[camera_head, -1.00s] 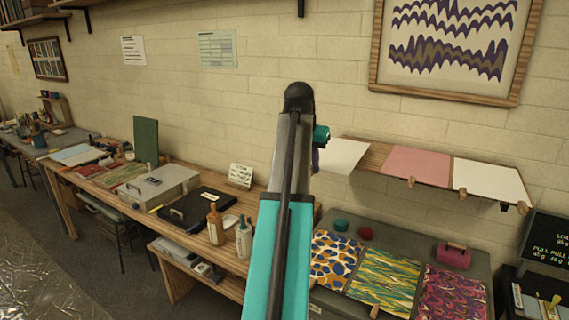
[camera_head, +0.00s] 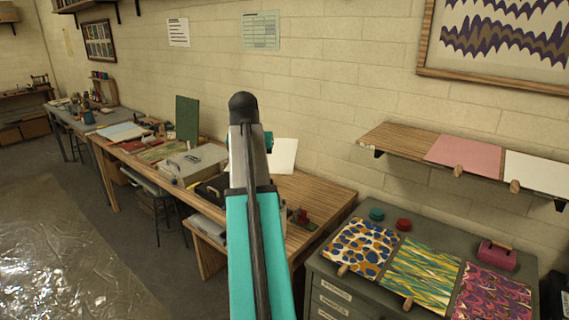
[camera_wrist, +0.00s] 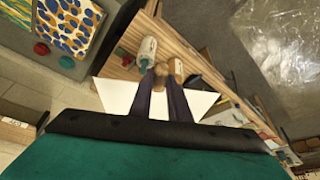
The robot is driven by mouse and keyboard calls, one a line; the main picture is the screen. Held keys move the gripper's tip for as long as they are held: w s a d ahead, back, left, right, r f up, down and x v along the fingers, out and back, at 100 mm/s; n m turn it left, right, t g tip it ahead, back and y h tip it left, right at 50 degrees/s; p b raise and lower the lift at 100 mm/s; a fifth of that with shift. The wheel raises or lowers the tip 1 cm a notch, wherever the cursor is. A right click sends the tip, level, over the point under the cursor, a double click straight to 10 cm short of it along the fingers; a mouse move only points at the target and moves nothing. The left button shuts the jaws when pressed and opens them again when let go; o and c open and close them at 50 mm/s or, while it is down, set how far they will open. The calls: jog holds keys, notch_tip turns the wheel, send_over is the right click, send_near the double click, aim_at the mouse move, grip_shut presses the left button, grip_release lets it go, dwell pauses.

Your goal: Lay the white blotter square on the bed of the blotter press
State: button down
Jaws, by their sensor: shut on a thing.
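My gripper (camera_wrist: 161,72) is shut on the wooden tab (camera_wrist: 161,80) of the white blotter square. The square (camera_wrist: 118,96) shows on both sides of the fingers in the wrist view. In the head view the square (camera_head: 284,155) shows right of my arm, over the wooden bench; the fingertips are hidden behind the arm. Farther left on the bench are a grey box (camera_head: 200,158) and an upright green board (camera_head: 187,118). I cannot tell for sure which piece is the blotter press or see its bed.
A wall shelf (camera_head: 392,139) holds a pink sheet (camera_head: 465,152) and a white sheet (camera_head: 538,172); its left end is bare. Patterned sheets (camera_head: 361,246) lie on a grey cabinet. Bottles (camera_wrist: 147,50) stand on the bench near the held square. Open floor lies to the left.

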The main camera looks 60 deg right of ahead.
jog(key=w+a+f+n+t+y+b, duration=0.1)
jog(key=w+a+f+n+b, duration=0.3)
jog(key=w+a, duration=0.7)
jog(key=w+a+f+n+t+y, duration=0.1)
jog(key=w+a+f+n, duration=0.2)
jog(key=w+a+f, duration=0.75)
jog(key=a+f+n+y+b, duration=0.1)
jog(key=a+f+n+b, duration=0.1)
jog(key=a, duration=1.5)
jog(key=w+a+f+n+t+y+b, duration=0.1)
jog(key=a+f+n+b, duration=0.1)
jog(key=a, duration=1.5)
jog(key=f+n, duration=0.1)
jog(key=n, duration=0.1)
jog(key=shift+a+f+n+b, duration=0.3)
jog(key=shift+a+n+b, duration=0.05)
jog(key=shift+a+n, duration=0.05)
